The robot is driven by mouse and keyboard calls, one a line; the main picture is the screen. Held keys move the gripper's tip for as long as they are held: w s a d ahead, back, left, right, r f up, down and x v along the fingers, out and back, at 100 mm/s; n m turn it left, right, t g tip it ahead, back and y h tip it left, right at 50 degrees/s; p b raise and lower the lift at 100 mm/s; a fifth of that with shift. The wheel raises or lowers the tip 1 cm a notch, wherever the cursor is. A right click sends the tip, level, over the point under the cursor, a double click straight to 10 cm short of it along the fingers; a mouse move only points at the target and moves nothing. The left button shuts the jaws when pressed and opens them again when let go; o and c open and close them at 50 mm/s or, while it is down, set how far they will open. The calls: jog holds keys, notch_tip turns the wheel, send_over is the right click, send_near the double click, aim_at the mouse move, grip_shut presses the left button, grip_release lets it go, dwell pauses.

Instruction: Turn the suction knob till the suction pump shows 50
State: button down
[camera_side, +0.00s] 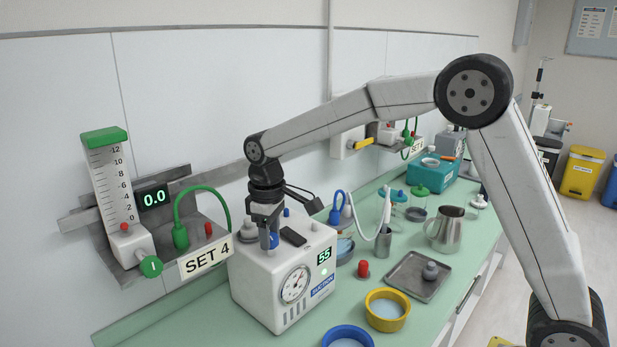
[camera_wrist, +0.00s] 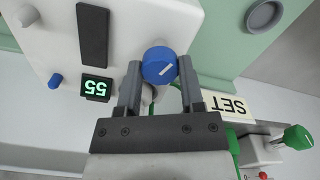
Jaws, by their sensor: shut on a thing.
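The suction pump (camera_side: 275,285) is a white box on the green counter, with a round dial gauge (camera_side: 295,284) and a "SUCTION" label on its front. Its green display (camera_side: 324,255) reads 55. The display also shows in the wrist view (camera_wrist: 96,87), upside down. The suction knob (camera_wrist: 160,66) is blue with a white pointer line and sits on top of the pump. My gripper (camera_wrist: 159,72) is shut on the knob from above, one finger on each side. In the side view my gripper (camera_side: 268,240) hides most of the knob.
A wall flowmeter (camera_side: 110,185) with a 0.0 display and a "SET 4" sign (camera_side: 206,259) stand left of the pump. Blue (camera_side: 347,337) and yellow (camera_side: 388,310) bowls, a metal tray (camera_side: 420,278) and a steel jug (camera_side: 447,230) stand on the counter to the right.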

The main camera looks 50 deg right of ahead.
jog(key=shift+m, duration=0.5)
jog(key=shift+c, duration=1.1)
grip_release()
jog(key=shift+r, duration=0.1)
jog(key=shift+r, duration=3.85)
